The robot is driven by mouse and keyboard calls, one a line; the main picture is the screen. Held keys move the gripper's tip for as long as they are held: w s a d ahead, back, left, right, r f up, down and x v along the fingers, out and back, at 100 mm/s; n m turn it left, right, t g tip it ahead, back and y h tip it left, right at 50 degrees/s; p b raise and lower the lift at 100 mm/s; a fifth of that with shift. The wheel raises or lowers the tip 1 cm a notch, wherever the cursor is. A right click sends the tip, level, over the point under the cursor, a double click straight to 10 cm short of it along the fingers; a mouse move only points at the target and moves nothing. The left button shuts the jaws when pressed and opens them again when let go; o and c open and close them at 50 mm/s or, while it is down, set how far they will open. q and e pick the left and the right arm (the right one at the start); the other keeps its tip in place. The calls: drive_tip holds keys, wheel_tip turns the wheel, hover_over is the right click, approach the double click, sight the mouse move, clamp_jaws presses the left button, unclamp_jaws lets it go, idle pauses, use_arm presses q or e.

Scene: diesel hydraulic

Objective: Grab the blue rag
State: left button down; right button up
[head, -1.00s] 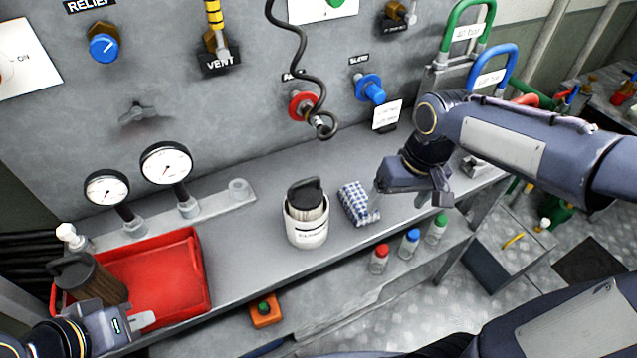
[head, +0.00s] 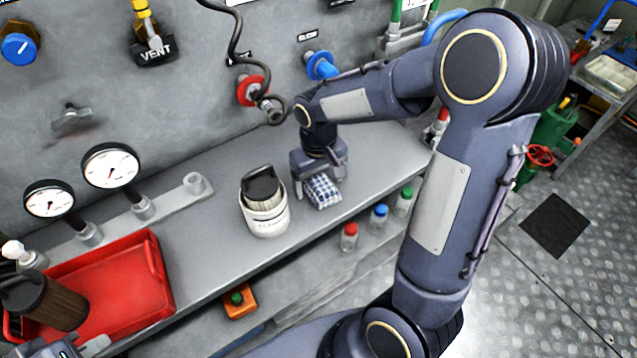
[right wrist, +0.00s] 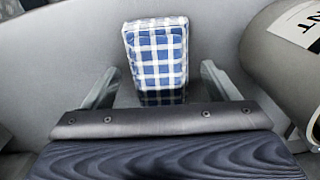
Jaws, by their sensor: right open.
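The blue rag is a folded blue-and-white checked cloth (head: 323,192) on the grey bench, right of the white container. My right gripper (head: 321,184) is over it, pointing down, with a finger on each side of it. In the right wrist view the rag (right wrist: 157,60) lies between the two open fingers (right wrist: 158,88), with a gap visible on each side. The rag's near end is hidden behind the gripper body. My left gripper (head: 85,348) is at the bottom left by the red tray, mostly cut off by the frame edge.
A white container (head: 265,216) with a dark-handled item stands close left of the rag. A red tray (head: 130,290) with a dark brown bottle (head: 45,300) is at the left. Bottles with red, blue and green caps (head: 378,218) stand on a lower shelf. A coiled black cable (head: 238,50) hangs above the bench.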

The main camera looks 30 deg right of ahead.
drive_tip(key=shift+c, duration=0.3)
drive_tip(key=c, duration=1)
